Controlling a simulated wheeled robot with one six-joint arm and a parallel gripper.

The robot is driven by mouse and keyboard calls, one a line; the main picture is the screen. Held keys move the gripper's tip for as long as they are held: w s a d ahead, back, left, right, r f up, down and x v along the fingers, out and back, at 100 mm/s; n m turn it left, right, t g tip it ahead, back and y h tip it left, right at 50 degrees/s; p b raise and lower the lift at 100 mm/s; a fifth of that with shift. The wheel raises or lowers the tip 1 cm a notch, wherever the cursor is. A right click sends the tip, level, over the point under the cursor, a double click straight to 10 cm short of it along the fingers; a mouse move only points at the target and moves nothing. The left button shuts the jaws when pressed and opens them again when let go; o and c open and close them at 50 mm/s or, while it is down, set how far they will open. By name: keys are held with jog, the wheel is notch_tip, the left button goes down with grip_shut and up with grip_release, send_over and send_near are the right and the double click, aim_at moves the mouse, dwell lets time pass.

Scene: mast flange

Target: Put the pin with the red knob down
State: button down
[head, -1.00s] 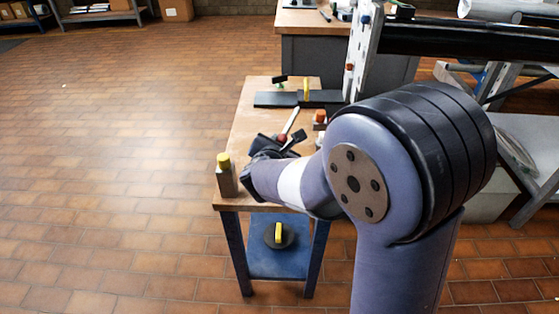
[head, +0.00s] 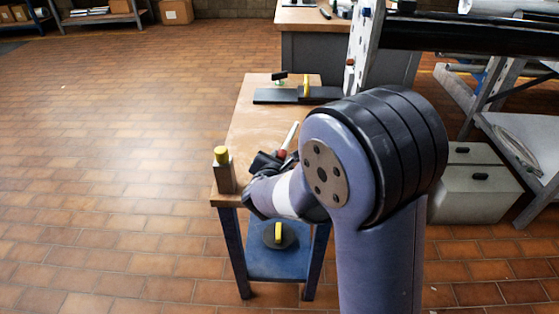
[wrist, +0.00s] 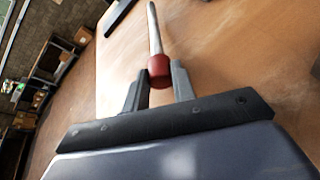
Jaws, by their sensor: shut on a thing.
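The pin's red knob (wrist: 158,66) sits between the two fingertips of my gripper (wrist: 158,84) in the wrist view. Its pale grey shaft (wrist: 153,28) points away from the gripper over the wooden table top. In the head view the red knob (head: 281,153) and the shaft (head: 291,135) show just beyond my gripper (head: 272,160), low over the table (head: 255,115). My gripper is shut on the pin. I cannot tell whether the pin touches the table. My arm hides the right part of the table.
A block with a yellow top (head: 222,170) stands at the table's front left corner. A dark flat bar (head: 275,96) with a yellow upright piece lies at the back. A dark disc with a yellow handle (head: 278,236) is on the blue lower shelf. The table's middle left is clear.

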jog(key=shift+s+f+b, duration=0.25)
jog(key=shift+f+b, duration=0.25)
jog(key=shift+f, duration=0.3)
jog(key=c, duration=1.2)
grip_release()
jog(key=shift+f, duration=0.1)
jog(key=shift+o, duration=0.2)
jog(key=shift+d, duration=0.1)
jog(key=shift+w+r+p, duration=0.15)
jog(key=shift+r+p, duration=0.75)
jog(key=shift+p, duration=0.25)
jog(key=p+v, duration=0.2)
jog(key=v, duration=1)
jog(key=shift+r, duration=0.1)
jog(key=shift+w, duration=0.1)
